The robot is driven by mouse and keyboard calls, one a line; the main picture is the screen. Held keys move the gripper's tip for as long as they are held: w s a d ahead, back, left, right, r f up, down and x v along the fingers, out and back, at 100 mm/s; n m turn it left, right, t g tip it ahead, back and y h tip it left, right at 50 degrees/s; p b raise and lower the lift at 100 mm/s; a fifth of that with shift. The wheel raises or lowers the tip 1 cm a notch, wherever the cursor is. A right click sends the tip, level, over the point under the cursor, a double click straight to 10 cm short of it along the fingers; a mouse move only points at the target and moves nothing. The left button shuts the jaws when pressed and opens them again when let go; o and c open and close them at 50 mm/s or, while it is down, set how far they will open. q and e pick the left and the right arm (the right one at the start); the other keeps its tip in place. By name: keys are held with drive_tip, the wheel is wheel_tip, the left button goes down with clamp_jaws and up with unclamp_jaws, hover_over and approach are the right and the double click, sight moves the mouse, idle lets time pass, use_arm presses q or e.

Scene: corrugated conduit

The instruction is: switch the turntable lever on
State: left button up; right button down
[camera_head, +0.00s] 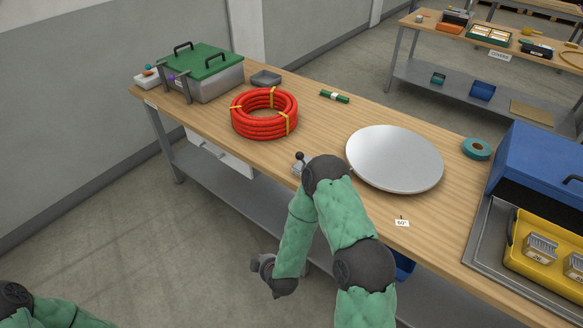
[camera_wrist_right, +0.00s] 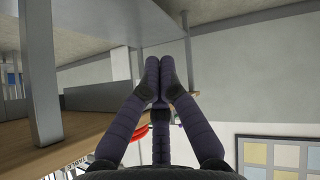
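The turntable (camera_head: 395,158) is a round silver disc lying on the wooden workbench (camera_head: 440,235). A small lever (camera_head: 299,157) with a black ball knob stands at the bench's front edge, left of the turntable and right beside my right arm's elbow. I cannot tell its setting; its base is partly hidden. My right arm bends over the bench edge, and its wrist hangs low in front of the bench, below and left of the lever. In the right wrist view my right gripper's (camera_wrist_right: 160,72) dark fingers come together at the tips, with nothing seen between them. My left gripper is out of view.
A red conduit coil (camera_head: 264,114) lies left of the lever. A green-lidded box (camera_head: 203,72) stands at the far left end. Teal tape (camera_head: 476,148) and a blue toolbox (camera_head: 540,165) are at the right. A 60° card (camera_head: 402,223) sits near the front edge. Floor before the bench is clear.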

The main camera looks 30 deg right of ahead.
drive_tip(key=w+d+r+n+t+h, duration=0.2)
drive_tip(key=d+r+n+t+h, duration=0.2)
drive_tip(key=r, duration=0.5)
drive_tip(key=w+d+r+n+t+h, duration=0.3)
drive_tip(key=d+r+h, duration=0.3)
drive_tip(key=r, duration=0.4)
drive_tip(key=shift+w+d+r+n+t+h, duration=0.35)
drive_tip(key=shift+d+n+t, duration=0.2)
drive_tip(key=shift+n+t, duration=0.2)
drive_tip(key=shift+s+d+b+x, duration=0.3)
drive_tip(key=shift+d+b+x, duration=0.2)
drive_tip(key=shift+x, duration=1.6)
drive_tip(key=shift+s+d+b+x, duration=0.3)
drive_tip(key=shift+b+x, duration=0.35)
drive_tip(key=shift+x, duration=1.45)
drive_tip(key=shift+s+d+b+x, duration=0.25)
drive_tip(key=shift+d+b+x, duration=0.3)
drive_tip(key=shift+x, duration=1.55)
drive_tip(key=shift+r, duration=0.25)
drive_tip(key=shift+d+r+g+p, duration=0.1)
drive_tip(key=shift+r+g+p, duration=0.25)
drive_tip(key=shift+p, duration=0.35)
